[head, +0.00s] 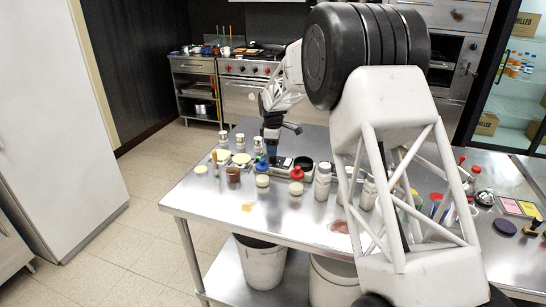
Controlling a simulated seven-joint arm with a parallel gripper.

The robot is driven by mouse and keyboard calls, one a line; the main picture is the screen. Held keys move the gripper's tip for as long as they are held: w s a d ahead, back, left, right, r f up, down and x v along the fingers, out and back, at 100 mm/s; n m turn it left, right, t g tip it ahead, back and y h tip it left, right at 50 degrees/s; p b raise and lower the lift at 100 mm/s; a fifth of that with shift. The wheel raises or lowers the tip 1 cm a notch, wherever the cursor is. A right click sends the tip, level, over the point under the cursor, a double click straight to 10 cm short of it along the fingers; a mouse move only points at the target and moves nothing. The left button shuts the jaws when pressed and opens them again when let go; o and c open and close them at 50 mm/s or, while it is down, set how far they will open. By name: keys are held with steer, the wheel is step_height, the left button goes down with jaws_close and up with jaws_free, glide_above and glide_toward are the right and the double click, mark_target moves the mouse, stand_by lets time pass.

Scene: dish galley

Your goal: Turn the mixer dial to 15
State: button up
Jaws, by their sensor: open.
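My gripper (271,152) hangs at the end of my arm over the left half of the steel table. Its jaws are open and look empty, though they are small in this view. Just below and beside it is a small device with a dark display (283,162), which may be the mixer. A round black piece (304,162) sits at its right and may be the dial. I cannot read any number or pointer. I cannot tell whether the gripper touches the device.
My arm hides part of the table's right half.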

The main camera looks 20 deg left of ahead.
mark_target(273, 159)
steer(key=shift+w+f, duration=0.1)
steer(key=shift+f, duration=2.2)
steer(key=c, duration=0.9)
